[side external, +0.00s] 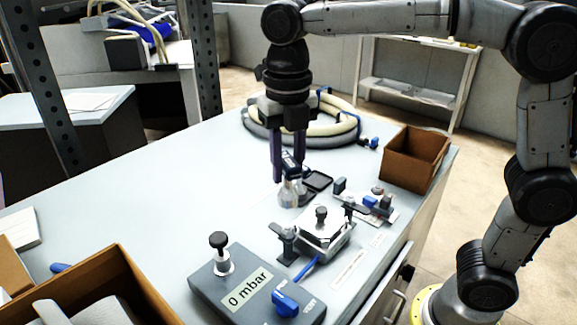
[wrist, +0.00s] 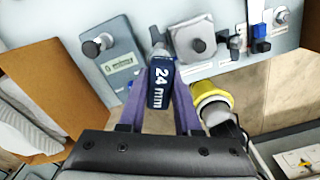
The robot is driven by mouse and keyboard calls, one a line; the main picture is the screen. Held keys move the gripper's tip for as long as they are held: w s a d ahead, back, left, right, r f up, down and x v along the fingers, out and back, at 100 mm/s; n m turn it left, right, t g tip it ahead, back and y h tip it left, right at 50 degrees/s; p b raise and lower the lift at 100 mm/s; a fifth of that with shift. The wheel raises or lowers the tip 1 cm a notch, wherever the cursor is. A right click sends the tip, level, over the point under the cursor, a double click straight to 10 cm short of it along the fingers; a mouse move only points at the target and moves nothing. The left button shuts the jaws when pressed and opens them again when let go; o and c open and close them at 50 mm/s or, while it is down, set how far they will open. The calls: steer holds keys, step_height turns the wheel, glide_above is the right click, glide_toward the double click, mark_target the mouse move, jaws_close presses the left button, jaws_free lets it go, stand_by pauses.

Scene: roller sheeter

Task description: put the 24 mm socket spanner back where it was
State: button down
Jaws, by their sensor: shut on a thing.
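My gripper (side external: 288,172) points straight down over the table, behind the metal clamp block. Its purple fingers (wrist: 164,75) are shut on the 24 mm socket spanner (wrist: 160,88), whose dark blue handle shows a white "24 mm" label in the wrist view. In the side view the spanner (side external: 291,168) stands roughly upright between the fingers. A pale metallic round part (side external: 291,192) shows just below it; I cannot tell whether this is the spanner's socket or a separate piece, nor whether it touches the table. A dark flat tray (side external: 318,181) lies just to the right.
The metal block (side external: 321,232) with a knob stands in front, beside the "0 mbar" box (side external: 245,280). Small blue and grey fittings (side external: 370,203) and a brown bin (side external: 415,160) are to the right. Coiled hose (side external: 255,125) lies behind. The table's left middle (side external: 150,190) is clear.

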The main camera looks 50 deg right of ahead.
steer(key=shift+f+m, duration=0.1)
steer(key=shift+m, duration=0.5)
steer(key=s+d+f+m, duration=0.1)
steer(key=s+d+m, duration=0.1)
steer(key=d+m, duration=1.45)
steer(key=shift+w+d+f+n, duration=0.8)
steer(key=shift+w+d+f, duration=0.7)
steer(key=shift+w+f, duration=0.65)
steer(key=shift+w+d+f+n, duration=0.85)
steer(key=shift+w+d+f, duration=0.6)
steer(key=shift+w+f, duration=0.75)
steer(key=shift+w+d+f+n, duration=0.8)
steer(key=shift+w+d+f, duration=0.7)
steer(key=shift+w+f, duration=0.65)
steer(key=shift+f, duration=0.15)
